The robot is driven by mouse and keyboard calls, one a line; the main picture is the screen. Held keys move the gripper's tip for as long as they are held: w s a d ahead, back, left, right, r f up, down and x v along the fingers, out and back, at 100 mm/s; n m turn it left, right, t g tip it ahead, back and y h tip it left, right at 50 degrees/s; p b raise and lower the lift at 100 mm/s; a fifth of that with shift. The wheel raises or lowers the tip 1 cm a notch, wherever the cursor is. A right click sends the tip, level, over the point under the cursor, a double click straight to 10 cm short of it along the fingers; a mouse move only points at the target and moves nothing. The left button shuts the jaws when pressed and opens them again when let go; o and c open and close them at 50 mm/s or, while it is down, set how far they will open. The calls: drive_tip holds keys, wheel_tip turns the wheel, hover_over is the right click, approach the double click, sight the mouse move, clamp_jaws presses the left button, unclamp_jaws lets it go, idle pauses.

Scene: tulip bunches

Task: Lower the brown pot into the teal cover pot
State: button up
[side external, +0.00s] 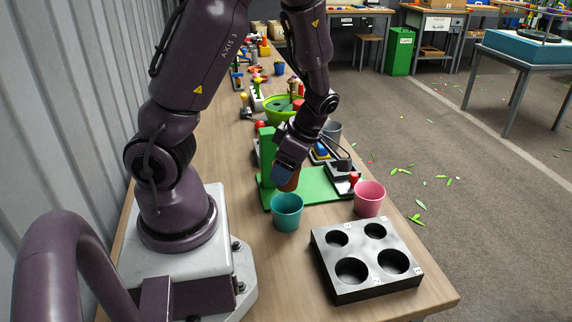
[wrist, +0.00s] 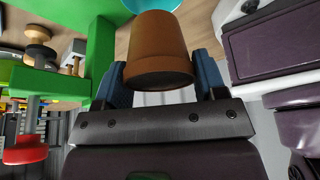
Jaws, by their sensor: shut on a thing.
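My gripper (side external: 286,176) is shut on the brown pot (side external: 291,183) and holds it above the bench, just above and behind the teal cover pot. In the wrist view the brown pot (wrist: 158,48) sits between the two blue fingers of my gripper (wrist: 165,82). The teal cover pot (side external: 287,213) stands upright on the bench, its opening facing up. Only a strip of the teal cover pot (wrist: 150,5) shows at the top of the wrist view, partly hidden behind the brown pot. In the side view my gripper hides part of the brown pot.
A pink pot (side external: 369,199) stands to the right of the teal one. A black tray with round holes (side external: 365,262) lies in front. A green stand (side external: 267,160) with a flat green base (side external: 316,187) is close behind my gripper. Many small objects crowd the bench farther back.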

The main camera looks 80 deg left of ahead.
drive_tip(key=shift+f, duration=2.2)
drive_tip(key=shift+f, duration=1.6)
drive_tip(key=shift+r, duration=0.2)
drive_tip(key=o, duration=1)
drive_tip(key=v, duration=1.3)
